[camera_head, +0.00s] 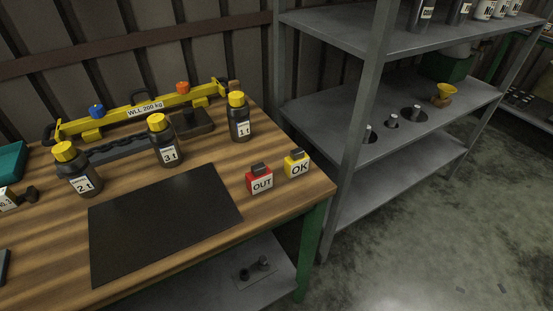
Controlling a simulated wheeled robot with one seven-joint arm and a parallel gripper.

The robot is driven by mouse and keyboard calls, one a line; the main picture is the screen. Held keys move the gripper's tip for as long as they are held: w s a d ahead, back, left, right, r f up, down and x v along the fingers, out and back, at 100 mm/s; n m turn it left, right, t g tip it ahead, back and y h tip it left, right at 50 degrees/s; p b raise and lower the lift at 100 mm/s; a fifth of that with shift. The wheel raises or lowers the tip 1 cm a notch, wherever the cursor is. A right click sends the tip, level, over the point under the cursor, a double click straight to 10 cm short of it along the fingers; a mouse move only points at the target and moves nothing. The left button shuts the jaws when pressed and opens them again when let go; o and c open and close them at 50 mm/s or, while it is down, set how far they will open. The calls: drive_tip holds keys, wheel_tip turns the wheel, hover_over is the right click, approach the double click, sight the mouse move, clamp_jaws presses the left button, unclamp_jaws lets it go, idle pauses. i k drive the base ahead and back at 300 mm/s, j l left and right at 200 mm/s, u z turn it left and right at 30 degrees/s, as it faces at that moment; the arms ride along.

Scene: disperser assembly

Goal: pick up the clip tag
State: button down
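Two small block-shaped tags with dark clips on top stand at the right end of the wooden bench. One is a red tag (260,181) with a white face reading "OUT". The other is a yellow tag (297,164) with a white face reading "OK", just right of and a little behind the red one. They look apart from each other. Which of them is the clip tag, I cannot tell. My gripper is not in view.
A flat black mat (165,222) lies left of the tags. Dark bottles with yellow caps (239,118) stand behind, near a yellow beam (145,110) marked "WLL 200 kg". Grey metal shelving (400,128) stands to the right. Bare wood (215,163) lies between bottles and tags.

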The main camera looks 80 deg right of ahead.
sight(296, 164)
drive_tip(key=k+l+z, duration=0.85)
